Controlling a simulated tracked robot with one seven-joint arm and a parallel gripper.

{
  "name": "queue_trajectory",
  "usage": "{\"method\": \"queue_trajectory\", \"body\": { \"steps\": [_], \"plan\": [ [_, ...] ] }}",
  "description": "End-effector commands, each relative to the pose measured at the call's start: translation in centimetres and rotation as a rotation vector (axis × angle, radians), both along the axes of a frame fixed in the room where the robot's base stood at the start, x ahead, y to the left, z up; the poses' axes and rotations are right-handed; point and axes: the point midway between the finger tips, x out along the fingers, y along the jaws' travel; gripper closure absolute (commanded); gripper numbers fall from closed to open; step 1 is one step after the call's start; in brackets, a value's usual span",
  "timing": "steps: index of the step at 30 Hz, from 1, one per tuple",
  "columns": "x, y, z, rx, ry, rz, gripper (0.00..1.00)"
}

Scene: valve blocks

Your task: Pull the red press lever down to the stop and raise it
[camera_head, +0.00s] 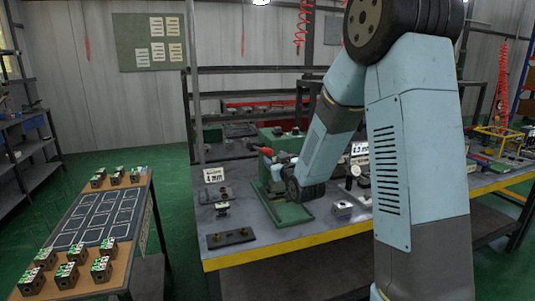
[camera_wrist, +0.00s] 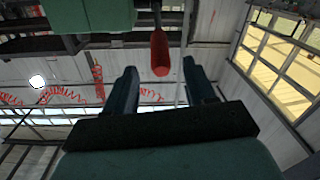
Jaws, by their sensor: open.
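The red press lever (camera_head: 266,151) shows in the head view as a small red grip beside the green press (camera_head: 273,138), which stands on the workbench. My arm hides part of the press. In the wrist view the red grip (camera_wrist: 160,53) is on a dark rod, with its rounded end toward me. My gripper (camera_wrist: 160,68) is open, with one dark finger on each side of the grip in the picture. Gaps show on both sides, and I cannot tell how deep the grip sits between the fingers. In the head view my gripper (camera_head: 268,163) is close to the lever.
On the bench (camera_head: 225,262) are a dark plate (camera_head: 230,238), a small sign (camera_head: 214,175) and a small grey block (camera_head: 342,210). A side table (camera_head: 135,205) at left carries several small blocks. Green floor is free between them.

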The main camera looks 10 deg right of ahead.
Motion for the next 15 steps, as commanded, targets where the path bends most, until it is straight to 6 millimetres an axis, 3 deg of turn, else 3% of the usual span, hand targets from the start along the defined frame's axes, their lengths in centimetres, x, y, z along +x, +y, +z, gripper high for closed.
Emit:
{"method": "queue_trajectory", "body": {
  "steps": [9,15],
  "plan": [
    [5.2,1.1,0.0,0.000,0.000,-0.001,0.45],
    [7.0,1.5,0.0,0.000,0.001,-0.001,0.45]
  ]
}}
